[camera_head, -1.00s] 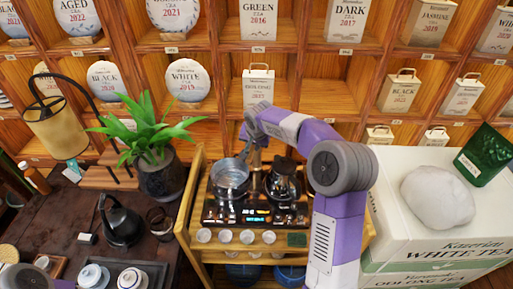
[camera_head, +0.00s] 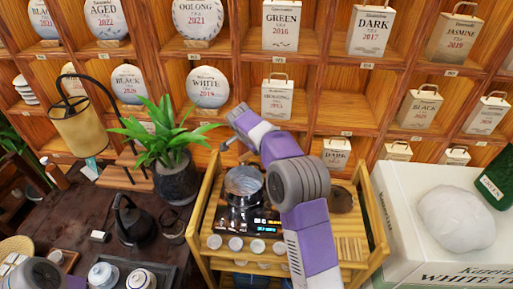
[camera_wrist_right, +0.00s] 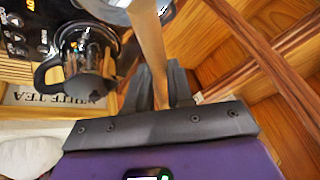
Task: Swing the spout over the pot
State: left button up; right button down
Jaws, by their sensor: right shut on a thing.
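The pot (camera_head: 243,184), round and metallic, sits on the left of the black stove (camera_head: 247,216) in the head view. The spout (camera_wrist_right: 150,45), a slim brass-coloured bar, runs down between the fingers of my right gripper (camera_wrist_right: 160,88) in the wrist view. That gripper is shut on it. A dark glass kettle (camera_wrist_right: 88,58) shows beside the gripper in the wrist view. My left gripper is out of view.
The stove stands on a wooden cart (camera_head: 205,200). A potted plant (camera_head: 172,160) and black kettle (camera_head: 133,222) are left of it. White boxes (camera_head: 400,225) with a pale lump (camera_head: 458,218) stand right. Shelves (camera_head: 320,95) of tea close off the back.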

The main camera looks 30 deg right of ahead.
dwell(0.4)
jog(key=c, duration=1)
grip_release()
jog(key=v, duration=0.7)
jog(key=shift+r, duration=0.25)
jog(key=shift+a+p, duration=0.15)
jog(key=shift+p, duration=0.2)
